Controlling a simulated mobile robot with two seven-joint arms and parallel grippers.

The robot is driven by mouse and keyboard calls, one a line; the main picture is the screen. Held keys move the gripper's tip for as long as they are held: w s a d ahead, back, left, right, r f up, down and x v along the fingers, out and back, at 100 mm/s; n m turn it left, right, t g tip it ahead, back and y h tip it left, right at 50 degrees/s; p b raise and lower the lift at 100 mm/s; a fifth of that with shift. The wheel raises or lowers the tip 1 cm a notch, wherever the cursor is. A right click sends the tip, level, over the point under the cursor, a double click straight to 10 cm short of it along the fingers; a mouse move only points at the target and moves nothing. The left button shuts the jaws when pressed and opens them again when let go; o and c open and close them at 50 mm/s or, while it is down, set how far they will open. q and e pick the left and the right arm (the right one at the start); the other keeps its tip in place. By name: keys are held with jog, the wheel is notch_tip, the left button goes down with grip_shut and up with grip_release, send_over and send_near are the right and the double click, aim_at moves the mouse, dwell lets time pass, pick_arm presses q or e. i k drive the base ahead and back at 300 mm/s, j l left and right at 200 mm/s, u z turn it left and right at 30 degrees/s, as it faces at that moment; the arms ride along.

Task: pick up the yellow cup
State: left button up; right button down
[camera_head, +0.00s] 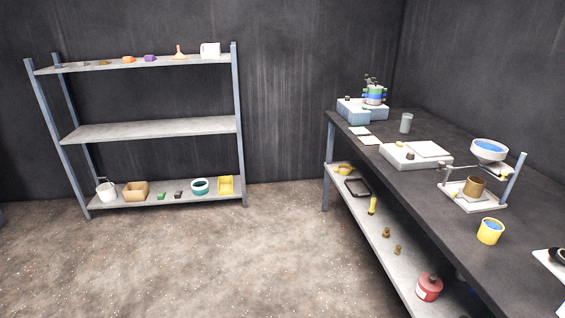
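The yellow cup (488,233) stands upright on the dark workbench at the right, near its front edge. Its inside looks blue. It is in front of a stand with a brown cup and a blue-topped bowl. Nothing touches the yellow cup that I can see. Neither of my grippers shows in the head view.
The dark workbench (460,215) runs along the right. On it are the stand (473,203), a blue-topped bowl (489,151), a white scale-like box (402,159) and a grey cup (406,123). A red canister (429,287) sits on its lower shelf. Open floor (220,260) lies left.

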aim_at(490, 230)
jog(key=k+l+z, duration=0.1)
jog(key=z, duration=1.7)
jog(key=k+l, duration=0.05)
